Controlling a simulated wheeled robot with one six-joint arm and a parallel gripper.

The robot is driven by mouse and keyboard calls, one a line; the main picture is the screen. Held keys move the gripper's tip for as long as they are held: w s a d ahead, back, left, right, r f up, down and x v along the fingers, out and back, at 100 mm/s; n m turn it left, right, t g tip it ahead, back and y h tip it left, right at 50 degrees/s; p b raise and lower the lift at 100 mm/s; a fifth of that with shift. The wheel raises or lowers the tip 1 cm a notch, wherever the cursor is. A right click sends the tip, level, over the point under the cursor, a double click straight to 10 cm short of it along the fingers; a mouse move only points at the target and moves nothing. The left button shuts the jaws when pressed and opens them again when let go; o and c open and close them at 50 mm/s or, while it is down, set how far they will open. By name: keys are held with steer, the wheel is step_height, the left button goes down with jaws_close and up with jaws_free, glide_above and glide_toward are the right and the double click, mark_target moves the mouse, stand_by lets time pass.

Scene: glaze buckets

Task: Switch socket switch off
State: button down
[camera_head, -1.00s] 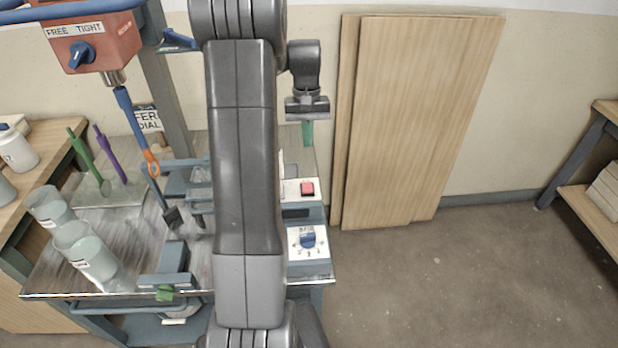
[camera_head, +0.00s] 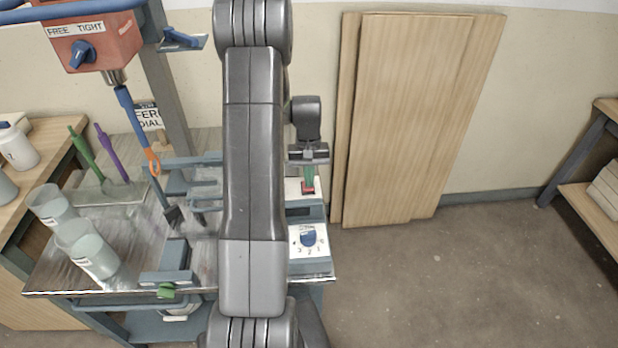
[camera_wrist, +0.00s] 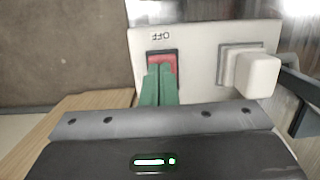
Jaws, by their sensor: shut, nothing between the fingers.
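The white socket plate (camera_wrist: 200,65) shows in the wrist view, with a red rocker switch (camera_wrist: 162,60) in a dark frame and an upside-down "OFF" label beyond it. A white block like a plug (camera_wrist: 257,74) sits on the plate to the right. My gripper (camera_wrist: 160,72) has its green fingers together and empty. Their tips overlap the near part of the red switch; I cannot tell whether they touch it. In the head view my gripper (camera_head: 308,187) points down over the red switch (camera_head: 308,193), mostly covering it. The switch's tilt is not clear.
A dial box with a blue knob (camera_head: 309,237) stands nearer on the same bench (camera_head: 120,275). Glaze buckets (camera_head: 88,250) and a mixer with a blue shaft (camera_head: 128,110) are at the left. Wooden boards (camera_head: 415,120) lean on the wall behind.

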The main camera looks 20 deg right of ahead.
steer(key=shift+f, duration=0.2)
steer(key=shift+f+b, duration=0.15)
steer(key=shift+b, duration=0.25)
steer(key=shift+s+a+f+t+b, duration=0.1)
steer(key=shift+s+f+t+b, duration=0.4)
steer(key=shift+b, duration=0.55)
steer(key=shift+w+r, duration=0.1)
steer(key=shift+r, duration=0.3)
steer(key=shift+f, duration=0.1)
steer(key=shift+w, duration=0.15)
steer(key=shift+w+d+p, duration=0.2)
steer(key=shift+w+p, duration=0.15)
steer(key=shift+w, duration=0.35)
